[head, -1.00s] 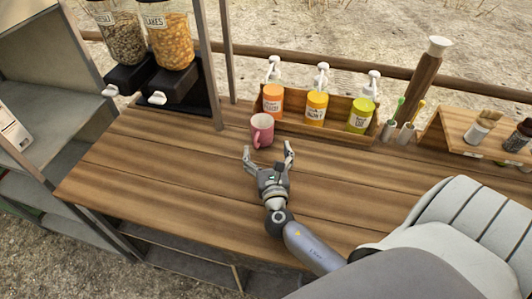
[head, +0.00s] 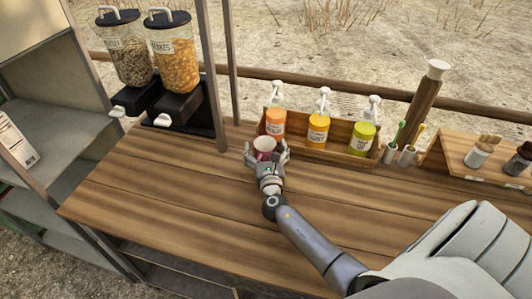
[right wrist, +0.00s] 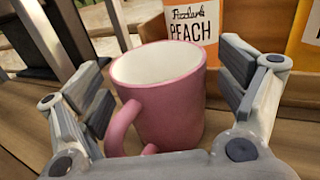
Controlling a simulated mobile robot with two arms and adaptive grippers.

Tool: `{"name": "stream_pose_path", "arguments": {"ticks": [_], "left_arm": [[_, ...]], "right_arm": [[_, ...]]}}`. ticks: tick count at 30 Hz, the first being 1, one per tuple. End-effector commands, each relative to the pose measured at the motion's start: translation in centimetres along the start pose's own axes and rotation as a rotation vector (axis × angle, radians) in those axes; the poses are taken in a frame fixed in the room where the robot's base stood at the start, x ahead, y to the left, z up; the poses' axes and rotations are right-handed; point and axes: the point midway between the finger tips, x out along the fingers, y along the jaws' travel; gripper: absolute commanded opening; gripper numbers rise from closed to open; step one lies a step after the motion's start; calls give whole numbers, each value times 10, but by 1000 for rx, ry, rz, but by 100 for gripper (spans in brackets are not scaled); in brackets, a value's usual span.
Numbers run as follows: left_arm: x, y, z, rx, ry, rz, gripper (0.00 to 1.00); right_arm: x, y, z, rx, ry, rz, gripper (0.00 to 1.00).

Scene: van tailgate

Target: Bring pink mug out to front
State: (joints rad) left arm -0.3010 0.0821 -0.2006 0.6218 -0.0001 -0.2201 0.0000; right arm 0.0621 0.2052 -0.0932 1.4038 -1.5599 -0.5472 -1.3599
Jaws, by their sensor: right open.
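The pink mug (head: 264,145) stands upright on the wooden counter, just in front of the wooden rack with the bottles. My right gripper (head: 267,151) is open around the mug, with one finger on each side. In the right wrist view the mug (right wrist: 168,95) sits between the open fingers, with gaps showing on both sides. Its handle points toward the lower left, near the palm. The gripper hides the mug's lower part in the head view. My left gripper does not show.
Orange, yellow and green pump bottles (head: 318,131) stand in the wooden rack (head: 340,155) right behind the mug. Cereal dispensers (head: 178,70) and a metal post (head: 211,70) stand at the left. Cups with brushes (head: 390,153) are to the right. The front of the counter (head: 180,210) is clear.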

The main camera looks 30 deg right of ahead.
Motion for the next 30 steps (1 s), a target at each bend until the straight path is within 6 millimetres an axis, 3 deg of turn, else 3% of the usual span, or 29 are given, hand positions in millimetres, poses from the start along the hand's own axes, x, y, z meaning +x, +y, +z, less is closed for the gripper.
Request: {"name": "stream_pose_path", "arguments": {"ticks": [5, 17, 30], "left_arm": [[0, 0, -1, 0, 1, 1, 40], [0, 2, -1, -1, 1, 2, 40], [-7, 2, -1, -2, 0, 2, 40]], "right_arm": [[0, 0, 0, 0, 0, 0, 90], [0, 0, 0, 0, 1, 0, 40], [-28, 11, -1, -1, 4, 2, 39]]}}
